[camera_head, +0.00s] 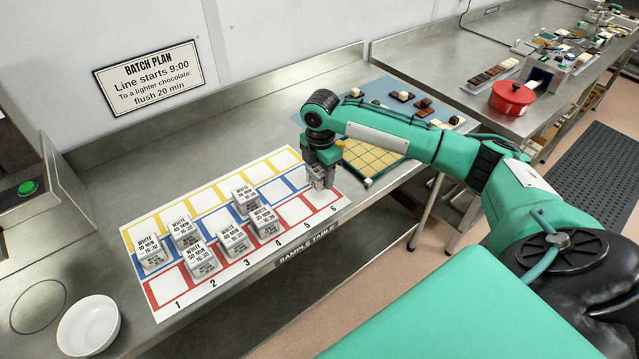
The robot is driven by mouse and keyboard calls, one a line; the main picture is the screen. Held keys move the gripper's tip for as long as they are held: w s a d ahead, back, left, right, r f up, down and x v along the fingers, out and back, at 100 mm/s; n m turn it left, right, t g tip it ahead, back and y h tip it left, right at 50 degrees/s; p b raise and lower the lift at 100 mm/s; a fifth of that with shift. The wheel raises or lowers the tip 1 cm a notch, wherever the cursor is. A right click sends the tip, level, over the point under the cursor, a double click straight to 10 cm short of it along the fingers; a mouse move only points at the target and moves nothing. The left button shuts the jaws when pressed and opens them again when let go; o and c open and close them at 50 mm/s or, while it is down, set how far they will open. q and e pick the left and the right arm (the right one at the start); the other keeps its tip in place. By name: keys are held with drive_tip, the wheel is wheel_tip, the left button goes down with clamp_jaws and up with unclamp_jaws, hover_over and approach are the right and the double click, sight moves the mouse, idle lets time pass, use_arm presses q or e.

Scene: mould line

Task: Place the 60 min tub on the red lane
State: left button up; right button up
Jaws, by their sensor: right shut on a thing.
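My right gripper (321,167) reaches down over the right end of the lane sheet and is shut on a small pale tub (318,180). The tub's label is too small to read, so I cannot tell if it says 60 min. It is at column 6 of the red lane (168,287), the front row; I cannot tell whether it touches the sheet. Other white labelled tubs stand on the sheet, among them one in red column 2 (201,262), one in red column 3 (233,240) and one in red column 4 (265,222). My left gripper is not in view.
More tubs stand in the blue lane, one in column 1 (151,253). Red column 5 (296,211) and column 1 are empty. A white bowl (88,325) stands at the left. A red pot (512,97) is farther back.

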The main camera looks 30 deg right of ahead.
sight(320, 169)
drive_tip(key=shift+f, duration=0.6)
wheel_tip(320, 169, down, 3)
drive_tip(key=shift+f+p, duration=0.2)
drive_tip(key=shift+p, duration=0.25)
drive_tip(key=shift+f, duration=0.25)
drive_tip(key=o, duration=1)
drive_tip(key=shift+f, duration=0.15)
wheel_tip(320, 169, up, 11)
drive_tip(key=b, duration=0.3)
drive_tip(key=shift+r, duration=0.7)
